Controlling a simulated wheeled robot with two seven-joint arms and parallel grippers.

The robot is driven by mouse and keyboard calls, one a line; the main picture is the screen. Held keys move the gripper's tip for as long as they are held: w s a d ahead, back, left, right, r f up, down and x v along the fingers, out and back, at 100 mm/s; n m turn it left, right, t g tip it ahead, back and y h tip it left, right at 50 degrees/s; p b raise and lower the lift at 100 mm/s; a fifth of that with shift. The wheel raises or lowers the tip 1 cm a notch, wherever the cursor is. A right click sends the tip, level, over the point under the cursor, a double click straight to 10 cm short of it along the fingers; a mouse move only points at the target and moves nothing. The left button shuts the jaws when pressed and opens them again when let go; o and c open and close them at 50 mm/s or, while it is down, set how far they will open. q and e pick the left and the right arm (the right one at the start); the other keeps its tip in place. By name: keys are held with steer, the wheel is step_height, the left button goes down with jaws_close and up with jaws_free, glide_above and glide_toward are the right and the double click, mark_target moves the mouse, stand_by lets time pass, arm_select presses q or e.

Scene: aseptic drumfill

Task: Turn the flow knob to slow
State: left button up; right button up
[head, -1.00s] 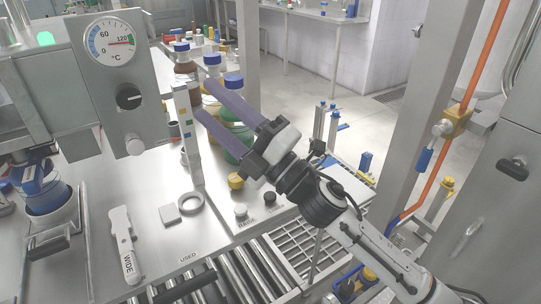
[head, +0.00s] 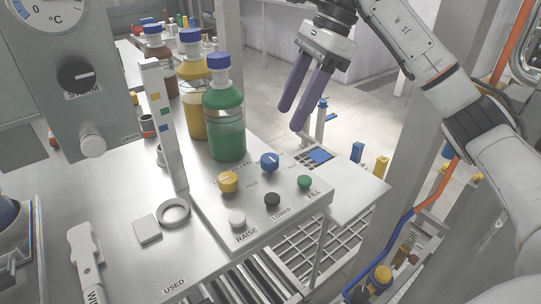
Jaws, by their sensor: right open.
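The control panel (head: 207,208) carries a yellow knob (head: 228,182) and a blue knob (head: 269,162), each with a pale pointer mark. Their small labels are too blurred to tell surely which is the flow knob. Below them are a white RAISE button (head: 237,218), a black LOWER button (head: 272,199) and a green FILL button (head: 304,182). My right gripper (head: 290,118) is open and empty, its two purple fingers pointing down, above and behind the blue knob and apart from the panel. My left gripper is not in view.
Blue-capped bottles, including a green one (head: 225,127), stand behind the knobs. A white post (head: 170,130) rises left of the panel. A grey ring (head: 174,212) and a WIDE tool (head: 86,258) lie on the steel table. A black knob (head: 76,75) is on the gauge housing.

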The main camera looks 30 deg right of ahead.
mark_target(270, 158)
steer(key=b+x, duration=0.1)
steer(key=x, duration=0.9)
steer(key=shift+a+f, duration=0.15)
steer(key=shift+a, duration=0.05)
steer(key=shift+c, duration=0.4)
steer(key=c, duration=1)
steer(key=shift+m, duration=0.3)
steer(key=m, duration=0.1)
steer(key=m+t, duration=0.1)
steer(key=m, duration=0.1)
steer(key=shift+s+m+t+h, duration=0.15)
steer(key=shift+m+t+h, duration=0.15)
steer(key=shift+a+m+t+h, duration=0.1)
steer(key=shift+m+t+h, duration=0.25)
steer(key=shift+m, duration=0.75)
steer(key=shift+a+m+t+h, duration=0.1)
steer(key=shift+m+t+h, duration=0.2)
steer(key=shift+m, duration=0.8)
